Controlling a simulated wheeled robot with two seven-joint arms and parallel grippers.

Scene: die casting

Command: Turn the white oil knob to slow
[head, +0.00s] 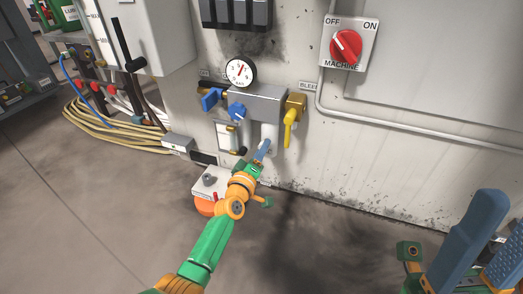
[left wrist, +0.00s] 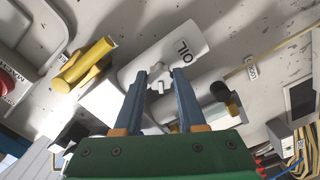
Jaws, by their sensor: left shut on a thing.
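The white oil unit, marked OIL (left wrist: 183,48), hangs below the grey valve block in the head view (head: 269,133). The small white oil knob (left wrist: 158,80) sits at its end in the left wrist view. My left gripper (left wrist: 158,77) has its two blue fingers on either side of the knob and is shut on it. In the head view my left gripper (head: 263,150) reaches up to the unit's lower end and hides the knob. The knob's setting marks cannot be read. My right gripper (head: 495,238) is at the lower right, empty, its blue fingers apart.
A pressure gauge (head: 240,71), a blue knob (head: 237,111), a blue lever (head: 211,99) and a yellow handle (head: 289,127) crowd the valve block. A red machine switch (head: 346,47) is at upper right.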

